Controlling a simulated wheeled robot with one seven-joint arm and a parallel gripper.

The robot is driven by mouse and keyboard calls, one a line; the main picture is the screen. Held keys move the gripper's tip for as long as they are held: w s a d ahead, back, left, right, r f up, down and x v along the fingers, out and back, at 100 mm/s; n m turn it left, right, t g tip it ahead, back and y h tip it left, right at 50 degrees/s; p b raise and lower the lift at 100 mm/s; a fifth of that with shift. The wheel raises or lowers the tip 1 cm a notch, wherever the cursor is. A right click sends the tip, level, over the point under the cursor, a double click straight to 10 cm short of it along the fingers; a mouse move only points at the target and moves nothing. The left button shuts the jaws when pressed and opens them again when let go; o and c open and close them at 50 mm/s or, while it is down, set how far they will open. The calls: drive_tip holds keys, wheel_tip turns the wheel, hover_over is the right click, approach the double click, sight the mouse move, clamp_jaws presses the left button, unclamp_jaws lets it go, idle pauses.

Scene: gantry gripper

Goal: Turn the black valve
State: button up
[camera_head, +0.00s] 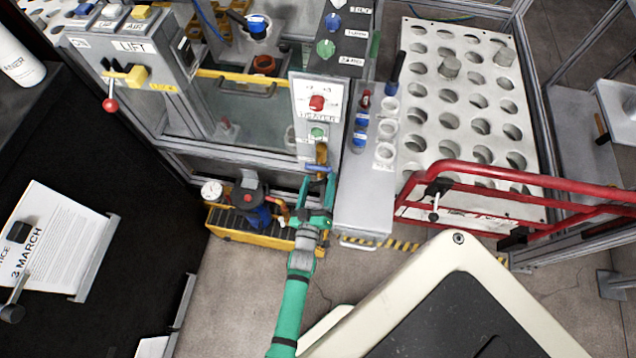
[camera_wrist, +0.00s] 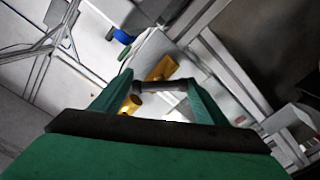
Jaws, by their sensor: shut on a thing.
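My green gripper (camera_head: 318,192) reaches up to the front of the machine, just below a brass pipe (camera_head: 321,154) with a blue handle (camera_head: 320,168). In the wrist view the two green fingers (camera_wrist: 160,88) stand on either side of a short dark bar, the black valve handle (camera_wrist: 172,86), and are shut on it. The bar lies across a yellow brass pipe (camera_wrist: 161,68), whose lower end shows by the left finger. In the head view the black handle is too small or hidden by my gripper to make out.
A yellow base with a pump (camera_head: 250,205) and a gauge (camera_head: 212,191) stands close left of my gripper. A grey cabinet (camera_head: 365,205) is close on the right. A red rail (camera_head: 530,175) runs further right. A panel with a red knob (camera_head: 316,103) is above.

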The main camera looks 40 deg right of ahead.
drive_tip(key=shift+n, duration=0.6)
drive_tip(key=o, duration=0.8)
drive_tip(key=shift+c, duration=0.2)
drive_tip(key=v, duration=1)
drive_tip(key=shift+s+a, duration=0.25)
drive_tip(key=shift+a, duration=0.05)
